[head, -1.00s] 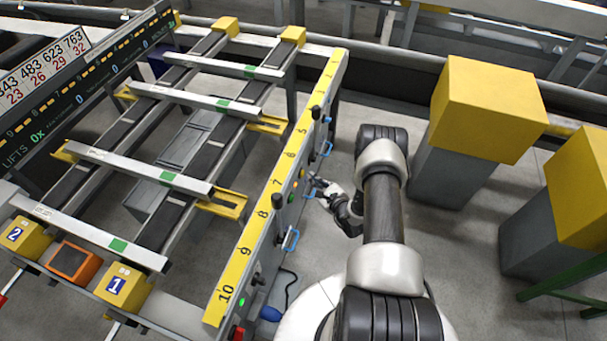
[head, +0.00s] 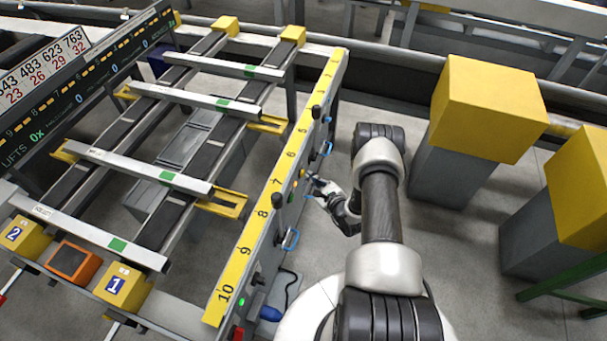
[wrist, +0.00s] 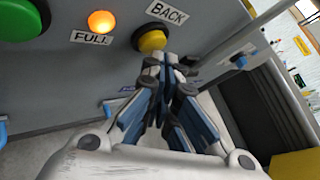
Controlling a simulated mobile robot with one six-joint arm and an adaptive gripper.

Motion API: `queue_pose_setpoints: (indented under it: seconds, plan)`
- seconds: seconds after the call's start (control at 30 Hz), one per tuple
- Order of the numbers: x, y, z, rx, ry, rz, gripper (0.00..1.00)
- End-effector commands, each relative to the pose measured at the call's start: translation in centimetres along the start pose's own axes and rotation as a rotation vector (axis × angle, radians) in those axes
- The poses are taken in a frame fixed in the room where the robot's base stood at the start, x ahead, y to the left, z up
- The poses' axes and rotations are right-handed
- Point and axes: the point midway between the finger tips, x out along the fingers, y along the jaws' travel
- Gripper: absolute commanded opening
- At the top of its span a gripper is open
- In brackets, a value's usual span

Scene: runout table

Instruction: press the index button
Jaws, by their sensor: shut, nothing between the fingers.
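My gripper (wrist: 165,65) is shut and empty, its fingertips at the lower edge of a yellow button (wrist: 151,40) labelled BACK in the wrist view. I cannot tell whether they touch it. In the head view my gripper (head: 311,177) is close against the right side of the control panel. A large green button (wrist: 22,18) is at the upper left of the wrist view; its label is out of frame. No label reading INDEX is visible, so I cannot tell which button is the index button.
An orange lamp (wrist: 101,22) labelled FULL glows between the two buttons. Blue handles (head: 290,239) stick out along the panel beside the yellow numbered rail (head: 262,213). Yellow-topped grey blocks (head: 490,108) stand to the right, with clear floor between.

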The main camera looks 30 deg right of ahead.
Motion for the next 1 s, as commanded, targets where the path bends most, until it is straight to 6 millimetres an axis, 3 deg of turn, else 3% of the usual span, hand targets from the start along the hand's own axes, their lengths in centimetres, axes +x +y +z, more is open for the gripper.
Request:
queue_pose_setpoints:
  seconds: [1.0]
  plan:
    - [0.58, 0.46, 0.42, 0.000, 0.000, 0.001, 0.00]
